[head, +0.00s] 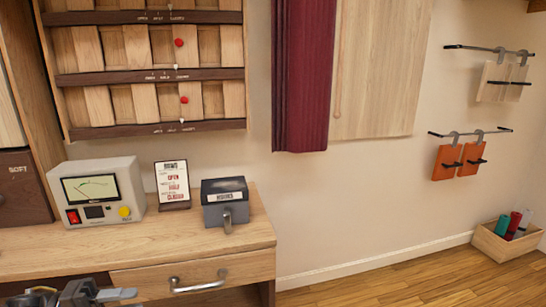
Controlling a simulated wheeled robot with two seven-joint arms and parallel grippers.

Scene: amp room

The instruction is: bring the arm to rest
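My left gripper (78,294) shows only in part at the bottom left edge of the head view, in front of the wooden desk (235,236). Grey and dark parts of it are visible, but its fingertips are not clear and I cannot tell whether it is open or shut. I see nothing clearly held in it. The rest of that arm is cut off by the picture edge. My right gripper is not in view.
On the desk stand a grey meter box (97,190), a small sign (173,186) and a dark labelled box (225,201). A drawer handle (199,282) juts from its front. A wooden crate (508,240) sits by the right wall; the floor between is clear.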

